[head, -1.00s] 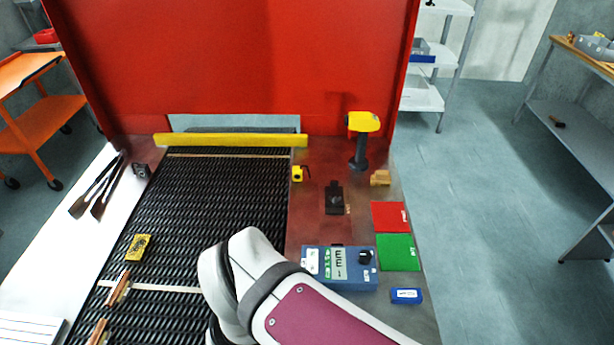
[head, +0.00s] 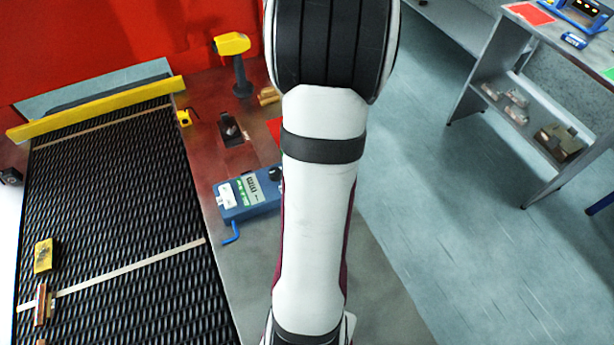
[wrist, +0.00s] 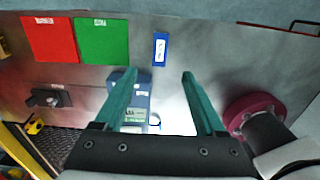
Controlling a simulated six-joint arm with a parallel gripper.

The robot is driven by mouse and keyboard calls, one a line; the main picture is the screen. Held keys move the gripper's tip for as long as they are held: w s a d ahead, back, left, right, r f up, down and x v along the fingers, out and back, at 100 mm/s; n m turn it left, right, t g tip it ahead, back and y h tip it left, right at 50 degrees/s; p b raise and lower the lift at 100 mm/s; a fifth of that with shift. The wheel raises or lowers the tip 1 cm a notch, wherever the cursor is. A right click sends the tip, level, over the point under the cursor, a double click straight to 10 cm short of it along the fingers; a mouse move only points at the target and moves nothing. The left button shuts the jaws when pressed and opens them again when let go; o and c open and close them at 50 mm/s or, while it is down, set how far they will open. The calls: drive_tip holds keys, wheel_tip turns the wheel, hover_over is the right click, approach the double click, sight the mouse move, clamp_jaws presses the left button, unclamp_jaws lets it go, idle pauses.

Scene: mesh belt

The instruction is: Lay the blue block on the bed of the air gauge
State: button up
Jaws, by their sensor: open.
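The blue block (wrist: 160,49), small with a white label, lies flat on the grey table in the wrist view. It is hidden in the head view, where my arm covers that area. The blue air gauge (head: 251,194), a box with a display and a black knob, stands beside the belt. In the wrist view it shows partly behind my left finger (wrist: 140,103). My gripper (wrist: 157,74) is open and empty, its two teal fingers apart. In the picture the block is just beyond the fingertips, between their lines, and untouched.
A red pad (wrist: 50,39) and a green pad (wrist: 101,41) lie left of the block. A black fixture (head: 232,130) and a yellow-headed post (head: 234,62) stand near the mesh belt (head: 120,210). Another workbench (head: 550,60) stands at the right. Table around the block is clear.

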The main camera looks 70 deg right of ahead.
wheel_tip(320, 180, down, 13)
drive_tip(key=shift+r, duration=0.15)
clamp_jaws()
idle(0.5)
